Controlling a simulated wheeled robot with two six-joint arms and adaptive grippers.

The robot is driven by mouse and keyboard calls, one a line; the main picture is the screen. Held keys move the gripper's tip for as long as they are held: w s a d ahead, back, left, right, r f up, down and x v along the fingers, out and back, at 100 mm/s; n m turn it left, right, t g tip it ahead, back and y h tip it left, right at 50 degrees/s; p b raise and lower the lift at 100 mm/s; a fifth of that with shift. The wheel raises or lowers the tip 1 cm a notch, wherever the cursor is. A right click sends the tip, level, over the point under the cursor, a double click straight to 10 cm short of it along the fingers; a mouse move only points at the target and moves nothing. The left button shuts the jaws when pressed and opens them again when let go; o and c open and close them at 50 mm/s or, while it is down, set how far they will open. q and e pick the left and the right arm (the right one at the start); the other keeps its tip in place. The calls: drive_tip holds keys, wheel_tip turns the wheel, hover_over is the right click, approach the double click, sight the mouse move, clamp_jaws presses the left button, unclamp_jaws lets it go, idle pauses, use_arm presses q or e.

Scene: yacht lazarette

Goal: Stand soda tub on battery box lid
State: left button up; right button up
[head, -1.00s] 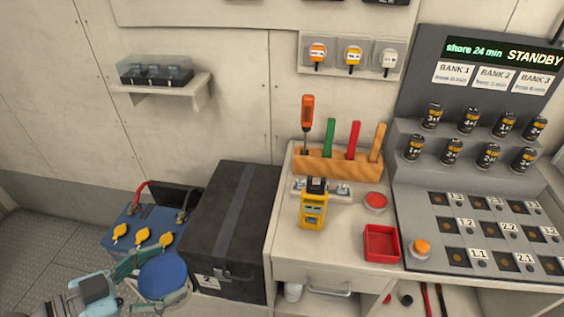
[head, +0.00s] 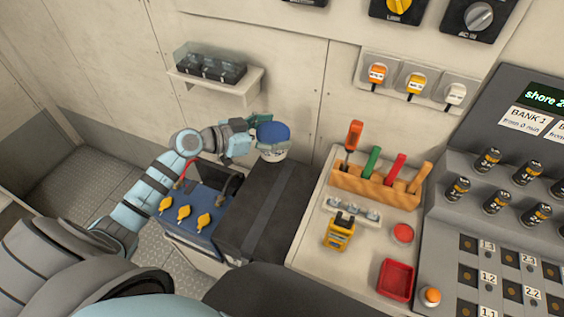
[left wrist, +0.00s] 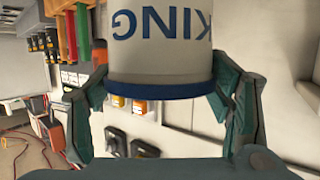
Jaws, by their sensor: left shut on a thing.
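The soda tub (head: 273,151) is white with a blue lid and shows at the back end of the black battery box lid (head: 290,187) in the head view. My left gripper (head: 254,136) is shut on the tub from its left side. In the left wrist view the tub (left wrist: 160,55) sits between both fingers, its lettering upside down and its blue rim towards the palm. The tub looks upright. Whether its base touches the lid or hangs above it, I cannot tell. My right gripper is not in view.
A wall shelf (head: 215,83) with a clear-covered black case is close behind my left wrist. A blue-topped box (head: 200,215) with yellow knobs stands left of the battery box. The bench (head: 310,215) at right holds a tool rack (head: 375,187), a yellow meter and a red tray.

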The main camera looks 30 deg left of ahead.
sight(283, 124)
use_arm(q)
drive_tip(key=w+r+p, duration=0.1)
drive_tip(key=w, duration=0.1)
drive_tip(key=w+d+r+p, duration=0.1)
drive_tip(key=shift+w+r, duration=0.15)
drive_tip(key=shift+w, duration=0.25)
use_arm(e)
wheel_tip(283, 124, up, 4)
use_arm(q)
wheel_tip(283, 124, down, 21)
drive_tip(key=b, duration=1)
drive_tip(key=shift+r, duration=0.3)
drive_tip(key=o, duration=1.5)
drive_tip(key=shift+f, duration=0.15)
drive_tip(key=shift+o, duration=0.6)
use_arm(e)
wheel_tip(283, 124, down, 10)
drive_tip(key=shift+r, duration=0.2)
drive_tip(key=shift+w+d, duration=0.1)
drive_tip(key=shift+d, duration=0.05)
